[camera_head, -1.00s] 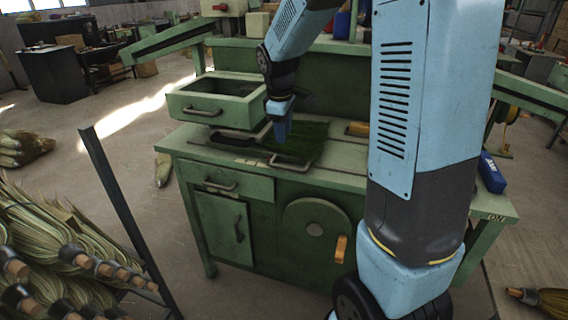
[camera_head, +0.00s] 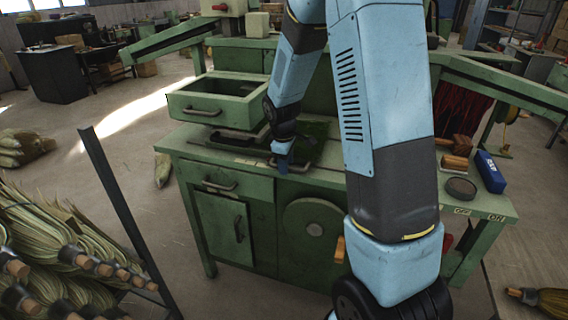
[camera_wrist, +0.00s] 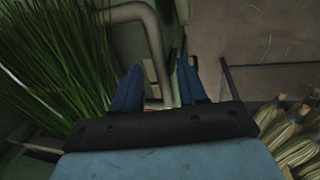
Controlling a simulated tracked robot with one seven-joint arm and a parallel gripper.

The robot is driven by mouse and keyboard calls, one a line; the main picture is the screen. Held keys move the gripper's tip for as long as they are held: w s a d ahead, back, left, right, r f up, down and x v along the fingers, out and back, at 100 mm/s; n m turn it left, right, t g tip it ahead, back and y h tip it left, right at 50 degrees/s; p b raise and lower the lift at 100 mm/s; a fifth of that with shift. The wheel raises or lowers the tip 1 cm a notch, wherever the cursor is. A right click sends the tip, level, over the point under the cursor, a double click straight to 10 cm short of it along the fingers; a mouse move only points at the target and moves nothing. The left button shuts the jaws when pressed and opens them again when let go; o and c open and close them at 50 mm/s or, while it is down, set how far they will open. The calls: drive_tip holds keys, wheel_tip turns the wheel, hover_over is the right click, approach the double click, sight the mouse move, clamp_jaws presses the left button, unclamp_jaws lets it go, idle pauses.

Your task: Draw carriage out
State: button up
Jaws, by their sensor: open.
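The carriage handle, a grey metal bar (camera_wrist: 156,42), stands at the front of the bench top. In the wrist view it bends down from the top and runs between my two blue fingers. My gripper (camera_wrist: 157,80) is open around the bar; I cannot tell whether either finger touches it. In the head view my gripper (camera_head: 283,168) is at the bench's front edge and partly covers the handle. Green bristles (camera_wrist: 55,60) lie beside the handle at left in the wrist view. The carriage body is mostly hidden by my arm.
The green bench (camera_head: 190,150) has an open box-like drawer (camera_head: 215,110) at its left, close to my forearm. A blue box (camera_head: 490,172) and a dark round tin (camera_head: 460,188) sit at the right end. A rack of straw bundles (camera_head: 60,250) stands at front left.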

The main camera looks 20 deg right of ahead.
clamp_jaws()
idle(0.4)
drive_tip(key=shift+w+a, duration=0.1)
idle(0.4)
